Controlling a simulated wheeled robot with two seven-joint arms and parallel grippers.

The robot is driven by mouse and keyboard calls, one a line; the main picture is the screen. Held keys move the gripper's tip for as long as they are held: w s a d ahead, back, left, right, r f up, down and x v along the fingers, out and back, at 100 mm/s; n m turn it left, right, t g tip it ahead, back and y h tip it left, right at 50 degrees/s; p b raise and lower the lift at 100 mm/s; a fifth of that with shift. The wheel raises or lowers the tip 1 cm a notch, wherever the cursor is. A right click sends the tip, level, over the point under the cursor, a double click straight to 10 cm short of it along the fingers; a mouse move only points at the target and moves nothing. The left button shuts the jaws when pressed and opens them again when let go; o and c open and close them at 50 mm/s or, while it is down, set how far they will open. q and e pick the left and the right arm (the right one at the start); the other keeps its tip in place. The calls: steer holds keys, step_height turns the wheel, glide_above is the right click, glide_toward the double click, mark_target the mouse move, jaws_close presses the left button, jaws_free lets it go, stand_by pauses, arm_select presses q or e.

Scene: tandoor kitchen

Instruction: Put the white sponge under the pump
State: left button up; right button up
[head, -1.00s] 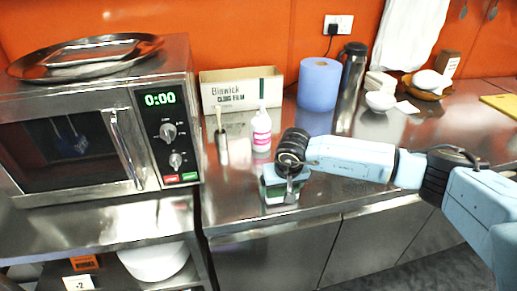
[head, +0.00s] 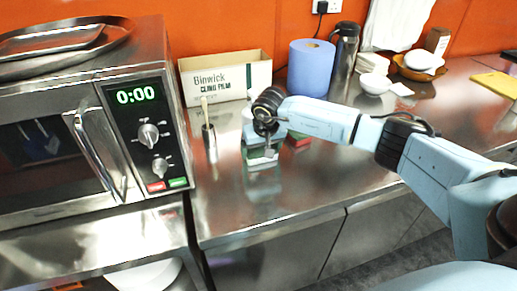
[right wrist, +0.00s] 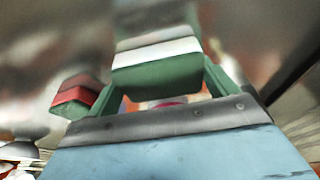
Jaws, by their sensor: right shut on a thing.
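My right gripper (head: 266,143) is shut on a sponge (head: 256,155) with a white layer and a green layer. In the right wrist view the sponge (right wrist: 157,74) sits between the fingers. It is held above the steel counter, low near the pump bottle. The white bottle (head: 248,113) stands just behind the gripper, mostly hidden by it. A red and green sponge (head: 298,139) lies to the right of the gripper; it also shows in the right wrist view (right wrist: 76,95). My left gripper is out of view.
A microwave (head: 85,130) stands at left. A brush holder (head: 209,137), a cling film box (head: 225,78), a blue paper roll (head: 310,68) and a flask (head: 344,60) line the back. The counter front (head: 300,190) is clear.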

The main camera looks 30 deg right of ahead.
steer(key=shift+s+d+r, duration=0.1)
steer(key=shift+s+r, duration=0.05)
steer(key=shift+s, duration=0.35)
steer(key=o, duration=0.5)
steer(key=shift+w+f, duration=0.1)
steer(key=shift+f, duration=0.1)
steer(key=o, duration=0.3)
steer(key=shift+r, duration=0.1)
steer(key=shift+r, duration=0.1)
steer(key=s+a, duration=0.1)
steer(key=s, duration=0.3)
steer(key=s+a, duration=0.1)
steer(key=s, duration=0.3)
steer(key=s+a+r, duration=0.1)
steer(key=s, duration=0.3)
